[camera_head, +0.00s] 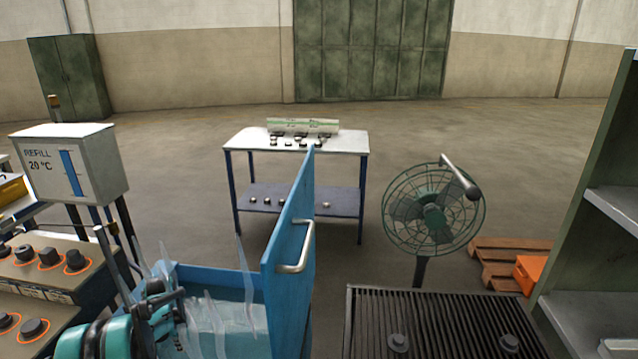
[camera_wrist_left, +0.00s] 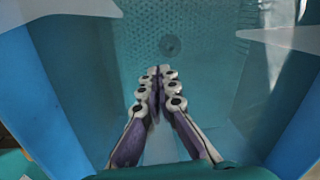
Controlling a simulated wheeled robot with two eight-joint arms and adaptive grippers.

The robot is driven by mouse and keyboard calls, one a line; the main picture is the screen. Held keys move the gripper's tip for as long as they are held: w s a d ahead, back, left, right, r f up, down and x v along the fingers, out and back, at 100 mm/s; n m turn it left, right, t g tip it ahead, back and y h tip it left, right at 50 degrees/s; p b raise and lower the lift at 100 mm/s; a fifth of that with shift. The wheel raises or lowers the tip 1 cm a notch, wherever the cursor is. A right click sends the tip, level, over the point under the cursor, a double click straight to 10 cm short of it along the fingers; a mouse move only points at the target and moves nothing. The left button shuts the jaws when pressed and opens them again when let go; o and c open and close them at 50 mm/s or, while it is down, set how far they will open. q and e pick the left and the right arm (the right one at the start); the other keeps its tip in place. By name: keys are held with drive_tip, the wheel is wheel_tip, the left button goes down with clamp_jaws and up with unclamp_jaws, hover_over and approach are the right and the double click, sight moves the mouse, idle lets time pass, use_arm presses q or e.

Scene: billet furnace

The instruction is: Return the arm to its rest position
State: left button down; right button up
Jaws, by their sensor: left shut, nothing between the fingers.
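My left arm comes in from the lower left in the head view. My left gripper (camera_head: 168,300) is over or inside a blue open tank (camera_head: 225,277), partly hidden by my own arm links. In the left wrist view my left gripper (camera_wrist_left: 157,72) is shut, its fingers together with nothing between them. It points down at a teal, perforated tank floor (camera_wrist_left: 190,45) with a round drain-like spot, between blue walls. Pale translucent splash-like shapes (camera_head: 215,315) rise around the gripper. My right gripper does not show.
A blue upright panel with a metal handle (camera_head: 297,250) stands at the tank's right side. A control console with knobs (camera_head: 45,257) and a REFILL box (camera_head: 75,165) stand left. A ribbed dark grate (camera_head: 440,325), a green fan (camera_head: 432,210) and shelving (camera_head: 590,240) lie right.

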use_arm(q)
drive_tip(key=s+d+r+n+t, duration=0.2)
drive_tip(key=s+d+r+n, duration=0.25)
drive_tip(key=d+r, duration=0.4)
drive_tip(key=s+d+r+n+t, duration=0.1)
drive_tip(key=s+d+r+n, duration=0.2)
drive_tip(key=s+d+r, duration=0.5)
drive_tip(key=s+d+r+n+t, duration=0.3)
drive_tip(key=s+d+n, duration=0.6)
drive_tip(key=s, duration=0.4)
drive_tip(key=shift+s+d, duration=0.15)
drive_tip(key=shift+s, duration=0.05)
